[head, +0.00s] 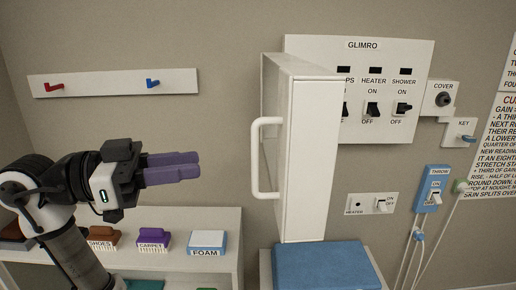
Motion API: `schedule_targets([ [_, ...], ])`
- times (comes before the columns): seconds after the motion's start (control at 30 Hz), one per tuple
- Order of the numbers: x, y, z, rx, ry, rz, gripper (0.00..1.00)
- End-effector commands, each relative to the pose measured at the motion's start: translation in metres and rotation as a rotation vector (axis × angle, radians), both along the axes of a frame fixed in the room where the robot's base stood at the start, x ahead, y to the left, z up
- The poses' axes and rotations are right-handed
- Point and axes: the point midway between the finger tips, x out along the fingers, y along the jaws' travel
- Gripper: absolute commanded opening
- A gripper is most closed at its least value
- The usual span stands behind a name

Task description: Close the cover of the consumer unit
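The consumer unit (420,58) is a white panel on the wall, marked GLIMRO, with a row of black switches. Its white cover (311,160) stands open, jutting out from the wall and hiding the panel's left part. A white bar handle (256,160) is on the cover's left side. My gripper (200,166) is left of the handle, apart from it, with purple fingers pointing right. One finger overlaps the other in this view, so the gap between them cannot be judged. Nothing shows at the fingertips.
A blue-topped block (325,266) stands below the cover. A low shelf (225,262) with brushes and a FOAM block (207,243) is under my arm. Right are a COVER lock plate (438,98), a KEY hook (459,133) and a THROW switch (433,188).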

Motion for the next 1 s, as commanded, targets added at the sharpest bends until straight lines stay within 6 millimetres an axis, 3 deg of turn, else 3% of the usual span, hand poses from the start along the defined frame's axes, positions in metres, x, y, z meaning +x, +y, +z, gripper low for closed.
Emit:
schedule_targets([
  [0.3, 0.017, -0.067, 0.003, 0.000, 0.001, -0.003, 0.25],
  [0.5, 0.025, -0.097, 0.002, -0.001, 0.002, -0.001, 0.25],
  [0.7, 0.028, -0.109, 0.001, -0.001, 0.001, 0.001, 0.25],
  [0.97, 0.029, -0.109, 0.000, -0.002, 0.000, 0.002, 0.25],
  [1.0, 0.029, -0.109, 0.000, -0.002, 0.000, 0.002, 0.21],
])
